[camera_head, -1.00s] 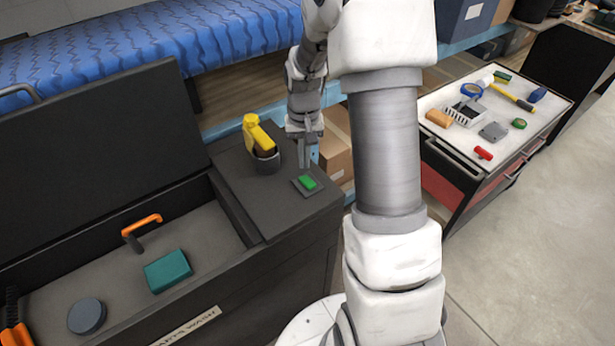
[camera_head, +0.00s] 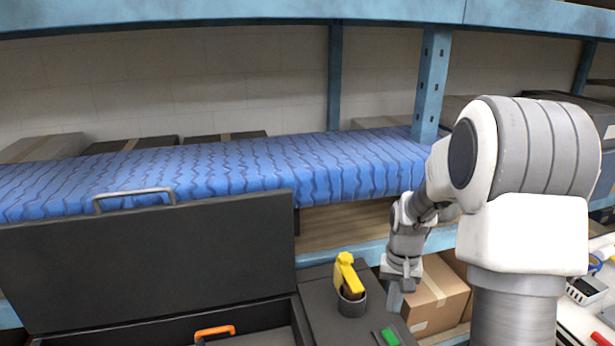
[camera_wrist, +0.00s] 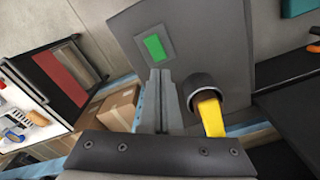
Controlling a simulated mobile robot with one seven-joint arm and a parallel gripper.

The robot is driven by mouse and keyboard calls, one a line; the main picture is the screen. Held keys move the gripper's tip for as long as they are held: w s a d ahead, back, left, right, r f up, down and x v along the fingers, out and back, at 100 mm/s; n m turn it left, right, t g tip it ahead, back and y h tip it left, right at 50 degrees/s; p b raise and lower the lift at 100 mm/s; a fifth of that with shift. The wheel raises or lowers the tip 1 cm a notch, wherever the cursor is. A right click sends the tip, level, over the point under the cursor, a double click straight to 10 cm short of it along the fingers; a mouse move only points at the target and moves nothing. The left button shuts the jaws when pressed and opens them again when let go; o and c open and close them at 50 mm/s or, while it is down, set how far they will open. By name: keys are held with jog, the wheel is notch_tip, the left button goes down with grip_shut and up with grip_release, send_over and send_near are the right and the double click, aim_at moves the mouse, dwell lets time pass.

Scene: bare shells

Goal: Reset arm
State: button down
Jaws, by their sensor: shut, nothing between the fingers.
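My gripper (camera_head: 395,297) points down near the right edge of the dark cabinet, beside a green button (camera_head: 390,336) on a small plate. In the wrist view the shut fingers (camera_wrist: 160,82) are together and empty, with the green button (camera_wrist: 154,47) just past their tips. I cannot tell the gap between the tips and the button. A yellow-handled tool (camera_head: 347,275) stands in a dark round cup (camera_head: 352,303) left of my gripper. The cup also shows in the wrist view (camera_wrist: 202,86), right of the fingers.
The cabinet's dark lid (camera_head: 150,262) stands open at the left, with an orange handle (camera_head: 214,331) inside. A shelf with a blue patterned cover (camera_head: 230,168) runs behind. Cardboard boxes (camera_head: 437,297) sit right of the cabinet. A cart top (camera_head: 585,322) with small items is at the far right.

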jog(key=s+a+r+n+t, duration=0.1)
jog(key=s+a+r, duration=0.25)
jog(key=r, duration=0.35)
jog(key=s+a+r+n+t, duration=0.1)
jog(key=s+a+r+t, duration=0.1)
jog(key=s+r, duration=0.45)
jog(key=s+a+r+t, duration=0.1)
jog(key=s+r, duration=0.2)
jog(key=s, duration=0.2)
jog(key=s+a+r+n+t, duration=0.1)
jog(key=s+a+r, duration=0.1)
jog(key=s+r, duration=0.2)
jog(key=shift+s+a+n, duration=0.3)
jog(key=shift+s, duration=0.8)
